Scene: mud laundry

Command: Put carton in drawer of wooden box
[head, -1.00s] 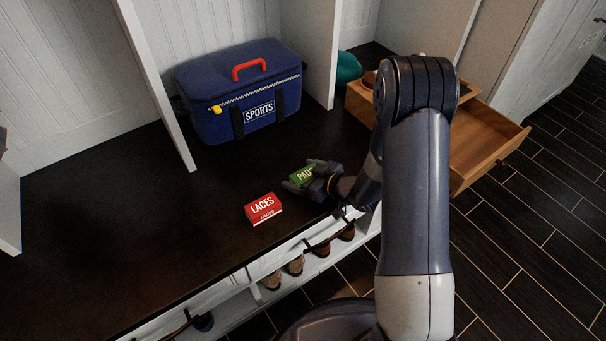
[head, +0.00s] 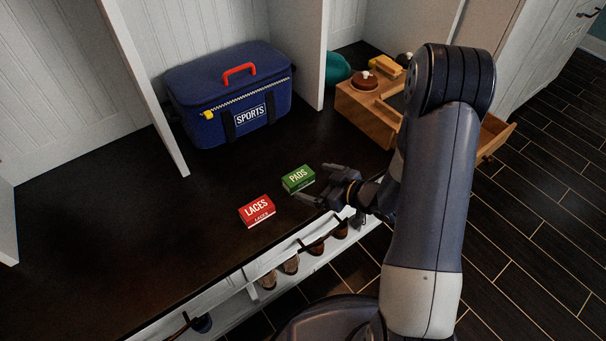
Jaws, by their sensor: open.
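Two small cartons lie on the dark bench top: a green one marked PADS (head: 298,179) and a red one marked LACES (head: 257,211) to its lower left. My gripper (head: 315,184) is open, with its fingers just right of the green carton; I cannot tell whether they touch it. The wooden box (head: 365,113) stands at the back right of the bench. Its drawer (head: 493,136) is pulled out to the right, and my arm hides much of it.
A blue SPORTS bag (head: 228,95) stands at the back between white partitions. A brown round item (head: 364,82) and other small things sit on the wooden box. A teal object (head: 337,68) is behind it. Shoes (head: 291,264) stand on a lower shelf. The left bench top is clear.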

